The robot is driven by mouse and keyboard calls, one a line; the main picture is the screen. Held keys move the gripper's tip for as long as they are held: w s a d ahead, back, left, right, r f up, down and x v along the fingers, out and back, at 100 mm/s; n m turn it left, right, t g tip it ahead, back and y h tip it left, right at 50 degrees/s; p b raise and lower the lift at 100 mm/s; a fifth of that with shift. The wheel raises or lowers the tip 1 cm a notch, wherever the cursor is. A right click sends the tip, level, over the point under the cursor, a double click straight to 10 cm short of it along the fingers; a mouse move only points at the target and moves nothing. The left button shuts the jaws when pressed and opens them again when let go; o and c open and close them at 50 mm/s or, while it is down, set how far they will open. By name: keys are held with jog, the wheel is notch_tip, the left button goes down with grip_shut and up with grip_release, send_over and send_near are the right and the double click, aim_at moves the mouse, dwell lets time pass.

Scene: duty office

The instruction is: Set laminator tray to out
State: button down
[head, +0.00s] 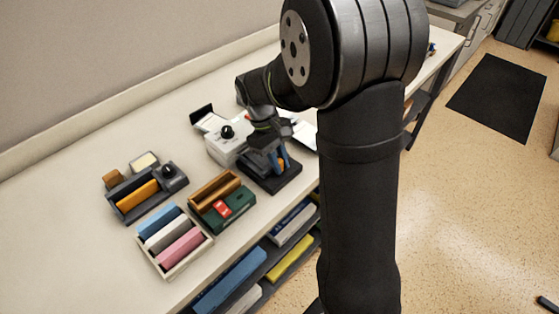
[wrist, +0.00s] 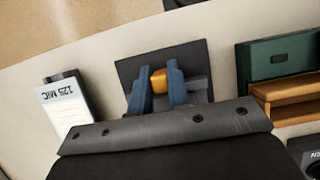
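My gripper (wrist: 161,80) points down at a dark, flat-based unit (wrist: 130,72) on the counter. Its two blue fingers stand apart on either side of an orange piece (wrist: 165,82). The piece fills much of the gap, but I cannot tell whether both fingers press on it. In the head view my gripper (head: 278,160) is over the same dark base (head: 277,182), and the fingers partly hide the orange. I cannot tell for sure which part is the laminator's tray. A white machine with a black knob (head: 226,147) stands just left of the gripper.
A green box with a wooden tray (head: 238,215) sits close by at front left. A tray of coloured blocks (head: 174,240) and a dark holder with an orange block (head: 140,195) are further left. A white pack marked 125 MIC (wrist: 66,108) lies nearby. The counter's left end is clear.

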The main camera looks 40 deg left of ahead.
jog(key=shift+d, duration=2)
jog(key=c, duration=1.4)
grip_release()
jog(key=shift+d, duration=0.1)
jog(key=shift+o, duration=0.2)
jog(key=v, duration=1.7)
jog(key=shift+a+r, duration=0.15)
jog(key=shift+a, duration=0.05)
